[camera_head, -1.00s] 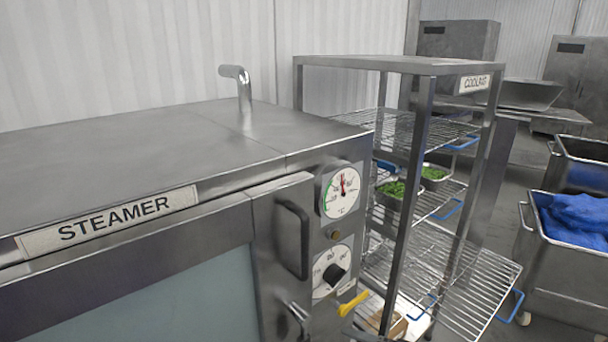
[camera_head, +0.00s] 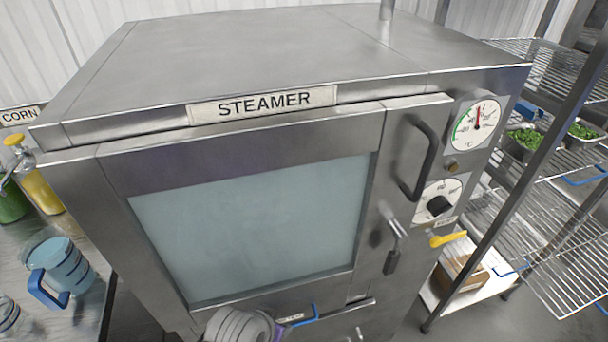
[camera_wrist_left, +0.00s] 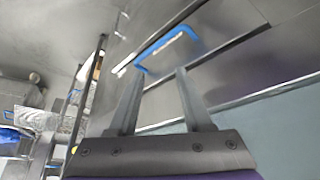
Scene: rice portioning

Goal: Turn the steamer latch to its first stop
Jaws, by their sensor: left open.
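The steamer (camera_head: 225,150) fills the middle of the head view, with its glass door (camera_head: 255,225) closed. The steamer latch (camera_head: 394,245) is a metal lever on the door's right side, below the vertical door handle (camera_head: 424,162). It hangs down, slightly tilted. My left arm shows at the bottom edge of the head view, below the glass and left of the latch. My left gripper (camera_wrist_left: 155,80) is open and empty in the wrist view, apart from the latch. I cannot make out the latch in the wrist view. My right gripper is not in view.
A blue handle (camera_head: 302,317) sticks out low at the steamer's front; a blue handle also shows beyond my fingers in the wrist view (camera_wrist_left: 167,44). Dials (camera_head: 476,122) and a yellow lever (camera_head: 448,239) sit right of the latch. A wire rack (camera_head: 560,200) stands right; a blue-handled jug (camera_head: 62,262) stands left.

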